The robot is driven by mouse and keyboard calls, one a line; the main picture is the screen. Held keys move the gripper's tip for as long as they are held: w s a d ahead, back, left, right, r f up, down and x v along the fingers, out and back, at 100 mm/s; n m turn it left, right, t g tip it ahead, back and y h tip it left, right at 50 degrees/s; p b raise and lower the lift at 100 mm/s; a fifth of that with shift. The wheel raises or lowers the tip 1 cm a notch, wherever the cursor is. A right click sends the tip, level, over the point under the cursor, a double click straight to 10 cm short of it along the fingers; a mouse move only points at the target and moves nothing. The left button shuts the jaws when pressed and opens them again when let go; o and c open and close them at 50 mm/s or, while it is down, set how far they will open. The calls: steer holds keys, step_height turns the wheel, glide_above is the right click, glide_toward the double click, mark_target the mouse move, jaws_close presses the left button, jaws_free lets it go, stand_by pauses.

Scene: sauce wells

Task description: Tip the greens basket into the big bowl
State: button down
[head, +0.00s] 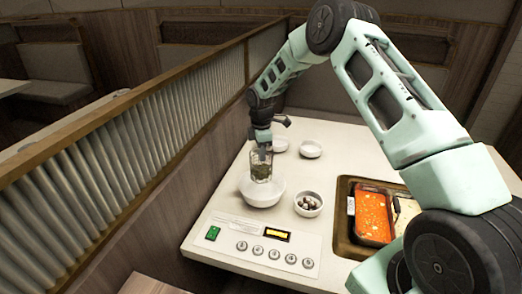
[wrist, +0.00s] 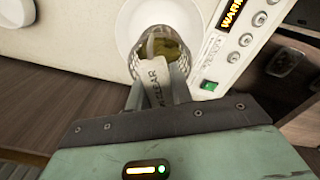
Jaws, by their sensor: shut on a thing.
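The greens basket (head: 261,171) is a clear, mesh-like cup with green contents, held upright in the head view over the back part of the big bowl. In the wrist view the basket (wrist: 187,49) shows greens inside and a pale tag with lettering on its near side. The big bowl (head: 262,197) is white and stands on the table; its rim also shows behind the basket in the wrist view (wrist: 124,25). My gripper (head: 263,150) is shut on the basket at its upper side. The inside of the bowl is partly hidden by the basket.
A small bowl of dark and pale pieces (head: 308,204) stands right of the big bowl. Two white bowls (head: 311,149) (head: 280,144) stand behind. A sauce well with orange soup (head: 372,214) is at right. A control panel (head: 262,245) lies in front; a ribbed partition (head: 130,150) borders the left.

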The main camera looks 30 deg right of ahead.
mark_target(270, 169)
steer(key=shift+f+b, duration=1.15)
steer(key=shift+f, duration=1.05)
